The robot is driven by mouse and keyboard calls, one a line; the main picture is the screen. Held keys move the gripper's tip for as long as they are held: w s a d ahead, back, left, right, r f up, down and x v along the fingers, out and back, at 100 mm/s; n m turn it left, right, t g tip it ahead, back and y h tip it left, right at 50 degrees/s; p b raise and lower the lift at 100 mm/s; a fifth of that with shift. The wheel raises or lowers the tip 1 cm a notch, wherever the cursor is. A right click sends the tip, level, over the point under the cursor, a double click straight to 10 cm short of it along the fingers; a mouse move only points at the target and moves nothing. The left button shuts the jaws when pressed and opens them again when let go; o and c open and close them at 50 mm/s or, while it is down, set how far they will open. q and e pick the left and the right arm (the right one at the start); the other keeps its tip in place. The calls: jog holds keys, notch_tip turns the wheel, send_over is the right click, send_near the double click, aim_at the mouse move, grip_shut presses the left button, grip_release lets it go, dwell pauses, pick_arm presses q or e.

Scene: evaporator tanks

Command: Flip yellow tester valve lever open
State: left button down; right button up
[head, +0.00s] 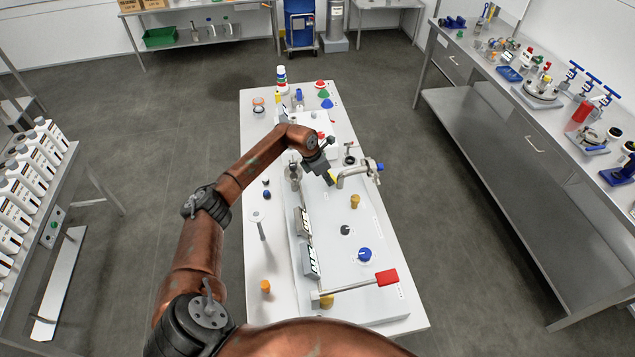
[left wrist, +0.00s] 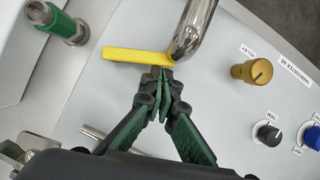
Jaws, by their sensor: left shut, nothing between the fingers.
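The yellow valve lever (left wrist: 135,56) lies roughly level across the left wrist view, with its right end at the foot of a curved metal pipe (left wrist: 190,30). A small part of the yellow lever (head: 332,178) shows in the head view. My left gripper (left wrist: 162,72) is shut and empty. Its fingertips are right at the lever's edge near the pipe end; I cannot tell whether they touch. In the head view my left gripper (head: 327,174) reaches over the middle of the panel, and its arm hides part of it. My right gripper is not in view.
The white panel bears an orange-yellow knob (left wrist: 252,72), a black knob (left wrist: 268,133) and a blue knob (head: 364,254). A red-handled lever (head: 387,278) is at the panel's near end. Open floor surrounds the table (head: 413,322).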

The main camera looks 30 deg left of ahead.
pick_arm(q)
jog(key=shift+s+a+r, duration=0.1)
jog(key=shift+r, duration=0.25)
jog(key=p+v, duration=0.5)
jog(key=v, duration=0.4)
jog(key=shift+s+r, duration=0.15)
jog(key=shift+s, duration=0.1)
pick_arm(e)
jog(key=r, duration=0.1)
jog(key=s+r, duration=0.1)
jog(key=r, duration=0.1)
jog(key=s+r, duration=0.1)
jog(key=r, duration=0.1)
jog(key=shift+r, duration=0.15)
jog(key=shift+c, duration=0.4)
